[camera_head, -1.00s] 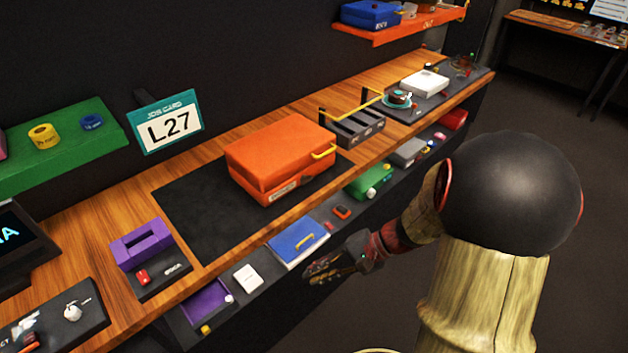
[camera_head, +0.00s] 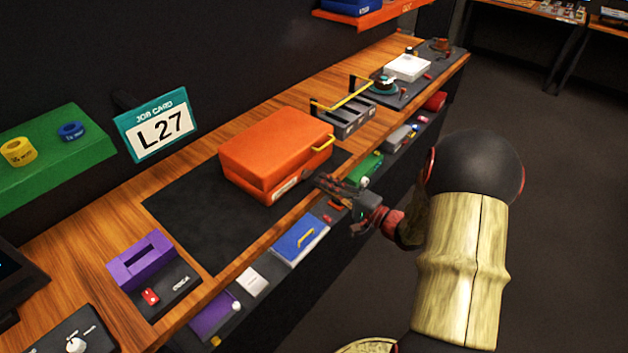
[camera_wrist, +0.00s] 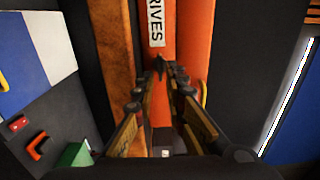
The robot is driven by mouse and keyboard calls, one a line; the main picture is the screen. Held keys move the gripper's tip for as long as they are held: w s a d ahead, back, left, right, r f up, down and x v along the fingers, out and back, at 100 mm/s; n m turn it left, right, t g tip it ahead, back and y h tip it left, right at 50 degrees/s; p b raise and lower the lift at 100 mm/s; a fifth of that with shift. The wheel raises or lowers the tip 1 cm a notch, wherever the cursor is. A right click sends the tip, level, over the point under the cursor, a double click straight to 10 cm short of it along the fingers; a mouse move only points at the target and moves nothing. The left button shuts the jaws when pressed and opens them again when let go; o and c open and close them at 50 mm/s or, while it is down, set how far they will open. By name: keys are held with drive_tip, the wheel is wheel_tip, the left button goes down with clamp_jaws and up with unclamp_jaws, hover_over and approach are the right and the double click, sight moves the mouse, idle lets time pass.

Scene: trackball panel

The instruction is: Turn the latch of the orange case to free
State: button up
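The orange case (camera_head: 275,150) lies closed on the dark mat. Its white label, partly reading "RIVES" (camera_wrist: 156,22), is on the front side. A yellow handle (camera_head: 323,143) is at its right end. In the wrist view the orange case (camera_wrist: 195,45) fills the middle, with a small dark piece, probably the latch (camera_wrist: 159,66), just below the label. My gripper (camera_head: 328,182) is in front of the case's front right corner. In the wrist view its fingers (camera_wrist: 163,80) are apart, tips around or just short of the dark piece. Contact cannot be told.
A grey slotted holder with a yellow bar (camera_head: 345,118) stands right of the case. A purple block (camera_head: 140,262) is at the left. Below the worktop edge, a lower shelf holds a blue box (camera_head: 300,238) and a green case (camera_head: 365,168). The dark mat (camera_head: 195,225) is bare left of the case.

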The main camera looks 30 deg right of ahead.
sight(314, 186)
drive_tip(key=shift+b+x, duration=0.4)
drive_tip(key=shift+x, duration=1.65)
clamp_jaws()
drive_tip(key=shift+m, duration=0.3)
drive_tip(key=m+p, duration=0.3)
drive_tip(key=m, duration=0.1)
drive_tip(key=shift+m, duration=0.3)
drive_tip(key=m+p, duration=0.3)
drive_tip(key=m, duration=0.1)
drive_tip(key=shift+m, duration=0.3)
drive_tip(key=m+p, duration=0.3)
drive_tip(key=m, duration=0.1)
drive_tip(key=shift+r+p, duration=0.1)
drive_tip(key=shift+p, duration=0.2)
drive_tip(key=shift+m+p, duration=1.4)
drive_tip(key=shift+m, duration=0.7)
drive_tip(key=shift+f, duration=0.2)
